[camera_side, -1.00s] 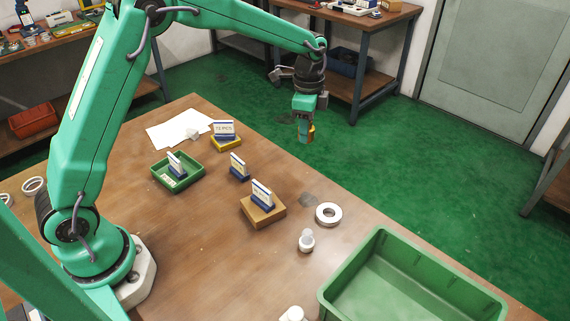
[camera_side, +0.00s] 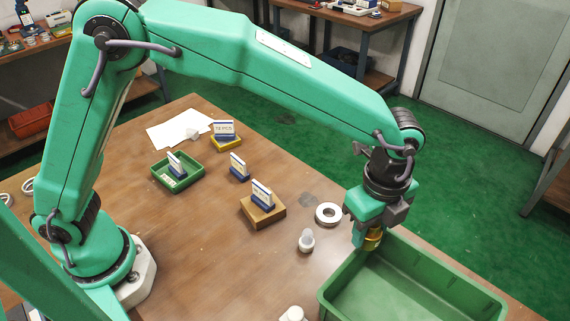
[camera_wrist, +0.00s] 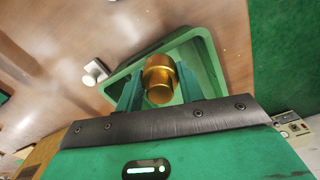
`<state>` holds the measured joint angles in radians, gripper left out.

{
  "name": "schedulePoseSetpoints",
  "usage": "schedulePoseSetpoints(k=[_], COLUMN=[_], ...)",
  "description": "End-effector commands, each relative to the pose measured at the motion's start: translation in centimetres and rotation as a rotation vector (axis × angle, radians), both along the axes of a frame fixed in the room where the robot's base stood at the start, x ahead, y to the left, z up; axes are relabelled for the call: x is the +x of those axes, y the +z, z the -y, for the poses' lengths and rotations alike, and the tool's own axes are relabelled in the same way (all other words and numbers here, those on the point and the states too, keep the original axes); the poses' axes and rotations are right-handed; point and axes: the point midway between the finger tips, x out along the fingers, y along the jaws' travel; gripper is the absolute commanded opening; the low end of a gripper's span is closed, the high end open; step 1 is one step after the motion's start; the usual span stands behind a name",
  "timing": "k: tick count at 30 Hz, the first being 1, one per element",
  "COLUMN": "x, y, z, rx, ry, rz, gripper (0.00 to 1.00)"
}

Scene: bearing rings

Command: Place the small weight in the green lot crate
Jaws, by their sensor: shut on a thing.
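The small weight is a brass cylinder (camera_side: 373,239). It also shows in the wrist view (camera_wrist: 159,80), held between the two fingers. My gripper (camera_side: 366,238) is shut on it, above the back left rim of the green lot crate (camera_side: 338,283) in the side view. In the wrist view the crate (camera_wrist: 206,60) lies beyond and below the weight. The visible part of the crate's floor is bare. The gap between the weight and the rim is hard to judge.
A steel ring (camera_side: 328,214) and a small white piece (camera_side: 306,240) stand left of the crate. A cardboard-coloured block with a sign (camera_side: 262,212), a small green tray (camera_side: 160,178) and a yellow sign base (camera_side: 226,143) stand farther left. A white piece (camera_side: 293,314) is at the front edge.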

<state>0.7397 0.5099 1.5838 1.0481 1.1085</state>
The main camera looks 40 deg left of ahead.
Motion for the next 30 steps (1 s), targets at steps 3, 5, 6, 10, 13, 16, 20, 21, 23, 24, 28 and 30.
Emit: schedulePoseSetpoints(k=[3, 5, 6, 10, 13, 16, 20, 21, 23, 24, 28, 30], x=[-3.0, -4.5, -5.5, -8.7, -10.8, -12.4, -13.6, -13.9, -14.0, -14.1, -14.0, -13.8], y=[0.1, 0.1, 0.2, 0.2, 0.2, 0.2, 0.2, 0.2, 0.2, 0.2, 0.2, 0.1], z=[2.8, 3.9, 4.7, 6.8, 8.0, 8.8, 9.4, 9.5, 9.5, 9.6, 9.6, 9.5], rx=[-0.001, -0.002, -0.002, -0.003, -0.003, -0.002, -0.002, -0.002, -0.002, -0.002, -0.002, -0.002], ry=[-0.099, -0.147, -0.178, -0.273, -0.334, -0.379, -0.414, -0.420, -0.425, -0.426, -0.426, -0.426], rz=[0.001, 0.002, 0.002, 0.002, 0.002, 0.002, 0.002, 0.002, 0.002, 0.002, 0.002, 0.002], gripper=[0.02, 0.02, 0.02, 0.02, 0.02, 0.02, 0.02, 0.02, 0.02, 0.02, 0.02, 0.02])
